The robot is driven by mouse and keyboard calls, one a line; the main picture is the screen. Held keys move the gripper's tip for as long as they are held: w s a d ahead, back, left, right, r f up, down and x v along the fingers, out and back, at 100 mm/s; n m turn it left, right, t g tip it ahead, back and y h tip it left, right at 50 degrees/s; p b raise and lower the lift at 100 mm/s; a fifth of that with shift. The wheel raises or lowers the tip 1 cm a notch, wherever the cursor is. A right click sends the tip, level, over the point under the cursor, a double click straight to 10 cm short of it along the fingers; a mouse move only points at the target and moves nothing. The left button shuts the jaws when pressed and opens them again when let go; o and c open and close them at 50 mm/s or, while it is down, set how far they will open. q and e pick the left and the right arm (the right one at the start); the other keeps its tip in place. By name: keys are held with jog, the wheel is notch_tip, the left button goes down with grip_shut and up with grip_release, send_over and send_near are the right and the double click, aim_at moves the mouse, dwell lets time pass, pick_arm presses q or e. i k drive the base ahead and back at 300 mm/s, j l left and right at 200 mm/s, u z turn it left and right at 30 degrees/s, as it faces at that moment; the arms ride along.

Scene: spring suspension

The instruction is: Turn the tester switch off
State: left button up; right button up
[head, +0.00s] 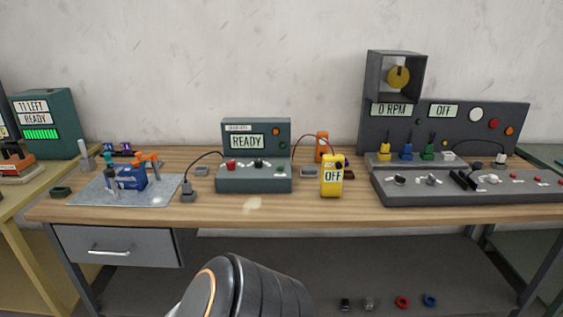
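A grey-green bench unit (253,180) stands mid-bench, its screen reading READY. A red knob, a dark knob and a light part sit on its lower face. A yellow handheld meter (332,176) reading OFF stands at its right. A large grey console (465,185) at the right has displays reading 0 RPM and OFF, with knobs and a black lever on its sloped front. No label tells me which of these is the tester, and switch positions are too small to read. Neither gripper is in view; only a dark arm part of mine shows at the bottom centre.
A blue vise (128,177) and small tools stand on a grey mat (95,193) at the left. An orange block (321,146) stands behind the meter. Cables run across the bench. The wooden front edge (300,218) is mostly clear. A drawer (115,247) is closed.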

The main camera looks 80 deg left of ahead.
aim_at(230, 165)
jog(key=u, duration=2.85)
